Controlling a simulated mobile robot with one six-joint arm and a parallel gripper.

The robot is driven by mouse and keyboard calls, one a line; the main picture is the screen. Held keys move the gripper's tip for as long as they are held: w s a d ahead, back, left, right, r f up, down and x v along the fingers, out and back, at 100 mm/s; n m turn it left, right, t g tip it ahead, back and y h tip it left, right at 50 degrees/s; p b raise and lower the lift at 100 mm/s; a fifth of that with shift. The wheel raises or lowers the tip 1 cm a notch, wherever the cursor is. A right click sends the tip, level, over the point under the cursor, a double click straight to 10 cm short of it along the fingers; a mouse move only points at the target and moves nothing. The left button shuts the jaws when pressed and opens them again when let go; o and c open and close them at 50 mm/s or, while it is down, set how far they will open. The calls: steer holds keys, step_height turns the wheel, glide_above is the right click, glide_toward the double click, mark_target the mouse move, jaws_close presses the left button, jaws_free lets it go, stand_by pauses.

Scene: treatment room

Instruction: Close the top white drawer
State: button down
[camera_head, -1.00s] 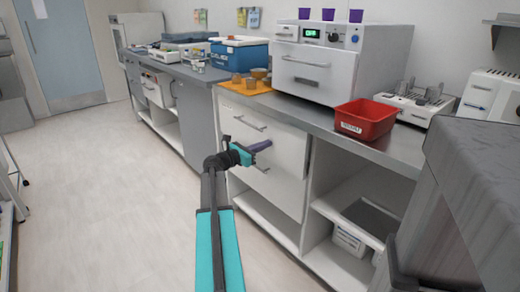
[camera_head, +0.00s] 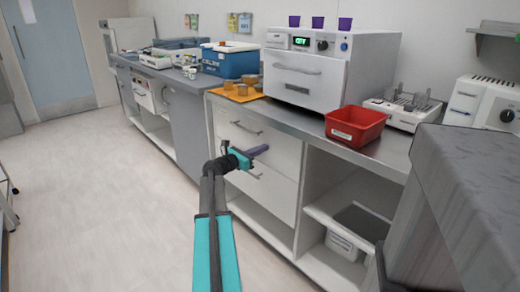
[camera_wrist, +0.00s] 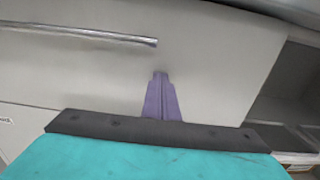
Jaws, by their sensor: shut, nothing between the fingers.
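The top white drawer (camera_head: 280,138) is in the cabinet under the grey counter, with a metal bar handle (camera_head: 240,127) across its front. In the wrist view its pale front (camera_wrist: 225,60) fills most of the picture, with the handle (camera_wrist: 80,35) at upper left. My gripper (camera_head: 262,149) is shut and empty, its purple fingers together. The fingertips (camera_wrist: 160,76) point at the drawer front, to the right of and below the handle. I cannot tell whether they touch it. A second handle (camera_head: 245,171) shows lower down, partly behind my gripper.
A red bin (camera_head: 355,127) and a white oven-like machine (camera_head: 325,75) stand on the counter above. Open shelves (camera_head: 345,205) are right of the drawers. A grey block (camera_head: 465,190) stands close at right.

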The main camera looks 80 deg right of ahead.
steer(key=shift+s+d+r, duration=0.15)
steer(key=shift+d+r, duration=0.1)
steer(key=p+v, duration=0.3)
steer(key=v, duration=1.1)
steer(key=shift+a+f, duration=0.3)
steer(key=shift+f, duration=0.05)
